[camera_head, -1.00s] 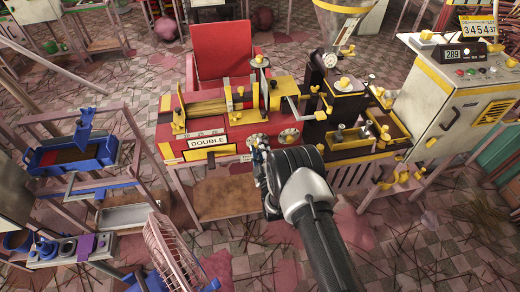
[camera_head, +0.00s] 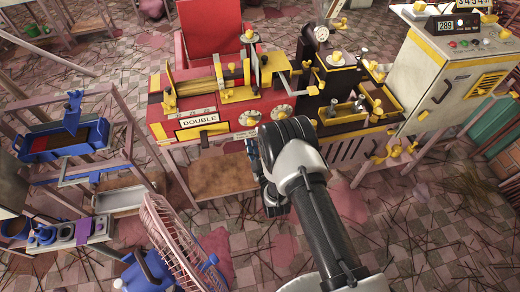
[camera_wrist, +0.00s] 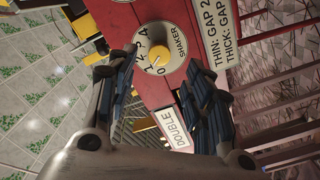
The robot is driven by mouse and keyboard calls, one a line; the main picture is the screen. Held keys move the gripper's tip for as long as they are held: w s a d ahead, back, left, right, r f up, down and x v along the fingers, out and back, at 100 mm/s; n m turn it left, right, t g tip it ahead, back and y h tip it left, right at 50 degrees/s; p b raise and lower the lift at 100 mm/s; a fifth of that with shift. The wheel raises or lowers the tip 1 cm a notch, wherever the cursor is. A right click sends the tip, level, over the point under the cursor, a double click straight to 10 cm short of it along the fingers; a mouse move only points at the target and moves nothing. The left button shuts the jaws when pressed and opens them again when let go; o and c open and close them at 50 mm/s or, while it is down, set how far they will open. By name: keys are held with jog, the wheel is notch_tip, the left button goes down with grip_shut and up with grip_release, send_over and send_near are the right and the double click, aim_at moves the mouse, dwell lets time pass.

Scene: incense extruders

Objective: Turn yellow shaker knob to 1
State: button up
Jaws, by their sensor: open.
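The yellow shaker knob (camera_wrist: 159,61) sits at the centre of a round pale dial (camera_wrist: 176,37) marked SHAKER, with numbers around its rim. The dial is on the red panel (camera_wrist: 150,12) of the machine. I cannot tell which number the knob points to. My gripper (camera_wrist: 163,66) is open, its dark blue fingers spread to the left and right of the knob in the picture, with nothing between them. Whether they touch the knob cannot be told.
The red machine (camera_head: 225,112) has a DOUBLE label (camera_head: 200,120) on its front and a yellow crank (camera_head: 310,90) above. A grey control cabinet (camera_head: 435,75) stands right. A pink wire basket (camera_head: 180,240) and blue machine (camera_head: 65,140) stand left. Floor is open at the lower right.

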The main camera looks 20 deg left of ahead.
jog(key=v, duration=0.5)
dwell(0.4)
jog(key=w+d+r+m+g+h, duration=0.1)
jog(key=w+d+r+m+h, duration=0.25)
jog(key=r, duration=0.55)
jog(key=w+d+r+m+g+h, duration=0.1)
jog(key=w+d+r+m+g, duration=0.15)
jog(key=w+d+r, duration=0.55)
jog(key=s+d+r+m+g+h, duration=0.1)
jog(key=s+d+r+m+h, duration=0.25)
jog(key=r, duration=0.65)
jog(key=s+d+r+m+g, duration=0.1)
jog(key=s+d+r+m, duration=0.15)
jog(key=s+d, duration=0.4)
jog(key=s+d+r+m+g, duration=0.15)
jog(key=s+d+r, duration=0.25)
jog(key=s, duration=0.5)
jog(key=s+d+m+g, duration=0.1)
jog(key=s+d+g, duration=0.1)
jog(key=s, duration=0.7)
jog(key=s+d+m+g+h, duration=0.1)
jog(key=s+d+m, duration=0.1)
jog(key=s, duration=0.8)
jog(key=shift+d+r+g, duration=0.35)
jog(key=shift+d+g, duration=0.05)
jog(key=shift+d, duration=0.2)
